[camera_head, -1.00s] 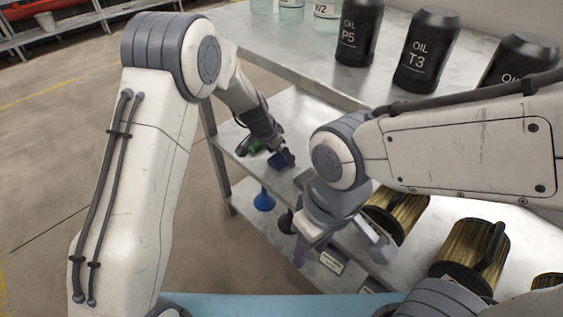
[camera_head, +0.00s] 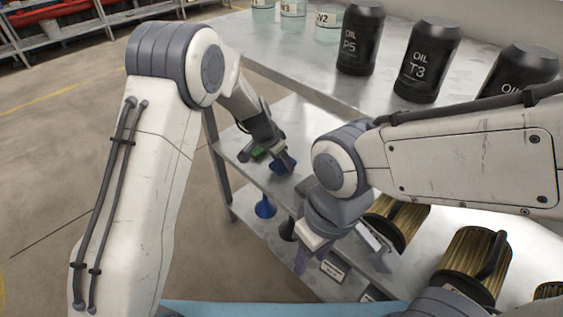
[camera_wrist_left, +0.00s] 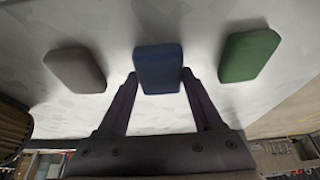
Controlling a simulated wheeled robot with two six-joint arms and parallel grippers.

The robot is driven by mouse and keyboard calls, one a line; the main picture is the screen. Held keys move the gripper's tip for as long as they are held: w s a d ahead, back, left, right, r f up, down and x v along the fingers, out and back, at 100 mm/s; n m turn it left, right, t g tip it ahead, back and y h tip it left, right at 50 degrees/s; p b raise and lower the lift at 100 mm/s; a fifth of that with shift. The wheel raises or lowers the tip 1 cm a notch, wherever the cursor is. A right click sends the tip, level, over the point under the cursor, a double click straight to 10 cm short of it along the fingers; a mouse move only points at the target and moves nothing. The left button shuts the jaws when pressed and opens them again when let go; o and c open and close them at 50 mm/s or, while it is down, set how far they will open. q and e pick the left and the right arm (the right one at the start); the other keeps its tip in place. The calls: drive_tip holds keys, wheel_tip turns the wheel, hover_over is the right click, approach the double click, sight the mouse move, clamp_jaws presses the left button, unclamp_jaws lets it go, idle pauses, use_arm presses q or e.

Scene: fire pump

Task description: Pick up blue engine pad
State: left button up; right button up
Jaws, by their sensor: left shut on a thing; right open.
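The blue engine pad (camera_wrist_left: 158,68) is a rounded block in the middle of the left wrist view. My left gripper (camera_wrist_left: 158,84) is shut on it, one finger at each side, and the pad is at the pale shelf surface. In the head view the left gripper (camera_head: 284,164) is over the middle shelf, and I cannot make out the blue pad apart from the dark fingers. My right gripper (camera_head: 340,258) is open and empty, lower in the head view, in front of the shelves.
A green pad (camera_wrist_left: 248,55) lies right of the blue one and a grey pad (camera_wrist_left: 75,70) left. A blue funnel (camera_head: 265,208) stands on a lower shelf. Black oil bottles (camera_head: 427,60) stand on the top shelf. Brass-coloured ribbed cylinders (camera_head: 466,258) are at the lower right.

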use_arm(q)
wheel_tip(320, 180, up, 3)
drive_tip(key=shift+f+p, duration=0.1)
drive_tip(key=shift+p, duration=0.4)
drive_tip(key=s+a+b, duration=0.5)
drive_tip(key=s+a, duration=0.7)
drive_tip(key=shift+s+a, duration=0.35)
drive_tip(key=shift+s, duration=0.05)
drive_tip(key=shift+f, duration=0.1)
